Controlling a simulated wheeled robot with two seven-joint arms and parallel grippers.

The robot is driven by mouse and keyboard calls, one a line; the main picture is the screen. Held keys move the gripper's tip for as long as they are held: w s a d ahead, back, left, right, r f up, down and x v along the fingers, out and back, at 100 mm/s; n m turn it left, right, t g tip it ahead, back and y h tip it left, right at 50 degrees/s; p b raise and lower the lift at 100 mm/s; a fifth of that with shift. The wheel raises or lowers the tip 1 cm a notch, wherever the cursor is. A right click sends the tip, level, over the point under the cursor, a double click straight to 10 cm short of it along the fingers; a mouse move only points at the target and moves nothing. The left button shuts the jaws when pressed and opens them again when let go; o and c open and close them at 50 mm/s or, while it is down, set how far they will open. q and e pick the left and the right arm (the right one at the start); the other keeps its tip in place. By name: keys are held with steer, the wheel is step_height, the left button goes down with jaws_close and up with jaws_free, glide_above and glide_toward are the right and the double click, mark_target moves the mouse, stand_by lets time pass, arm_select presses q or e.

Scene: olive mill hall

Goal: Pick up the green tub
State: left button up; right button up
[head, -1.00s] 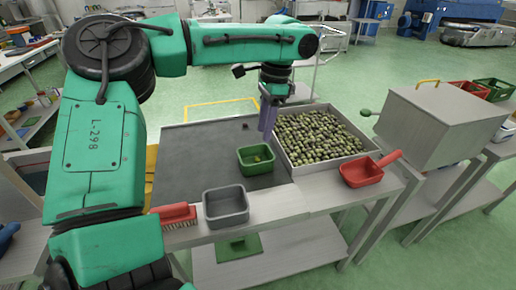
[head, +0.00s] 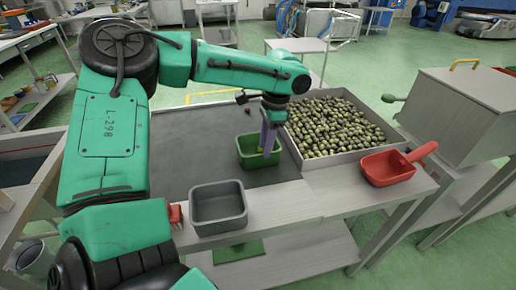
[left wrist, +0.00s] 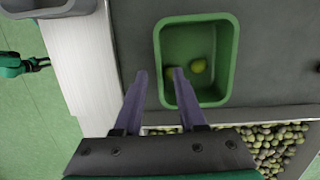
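The green tub (head: 250,163) stands on the dark mat near the front edge of the table, left of the olive tray. The left wrist view shows the tub (left wrist: 232,60) from above, with two olives (left wrist: 198,65) inside, one partly behind a finger. My left gripper (head: 268,150) is over the tub's right side in the head view. In the left wrist view its purple fingers (left wrist: 160,74) are apart and empty. One fingertip overlaps the tub's inside and the other is just outside, with the tub's wall between them. My right gripper is not seen.
A grey tub (head: 218,205) stands at the table's front edge. A tray of olives (head: 335,122) and a red scoop (head: 388,168) are to the right. A red brush (head: 175,213) is partly hidden by my arm. The mat (head: 190,140) is largely clear behind.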

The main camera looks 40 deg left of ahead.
mark_target(262, 167)
arm_select(q)
steer(key=f, duration=0.5)
steer(key=shift+s+a, duration=0.25)
steer(key=shift+s, duration=0.05)
jaws_close()
stand_by(1.0)
